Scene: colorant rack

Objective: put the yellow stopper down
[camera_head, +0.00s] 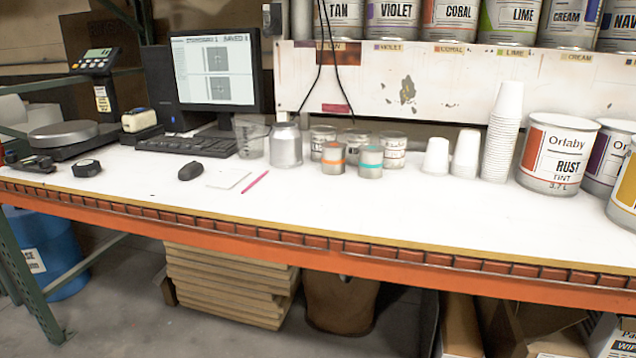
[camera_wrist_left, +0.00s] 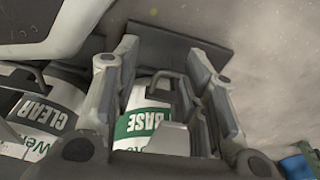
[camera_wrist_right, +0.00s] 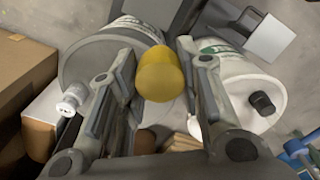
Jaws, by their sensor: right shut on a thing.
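The yellow stopper (camera_wrist_right: 160,76) shows in the right wrist view, between the fingertips of my right gripper (camera_wrist_right: 157,66), which is shut on it. It is held above the floor, with two large pails around it: a pail with a white cap (camera_wrist_right: 74,97) on the left and a pail with a black cap (camera_wrist_right: 263,103) on the right. My left gripper (camera_wrist_left: 166,72) is open and empty in the left wrist view, with a pail labelled BASE (camera_wrist_left: 150,122) seen between its fingers. Neither gripper shows in the head view.
A pail labelled CLEAR (camera_wrist_left: 45,112) is at the left in the left wrist view. Cardboard boxes (camera_wrist_right: 22,72) stand left of the pails in the right wrist view. In the head view, the white bench (camera_head: 330,215) holds cans and cups at the back; its front strip is mostly clear.

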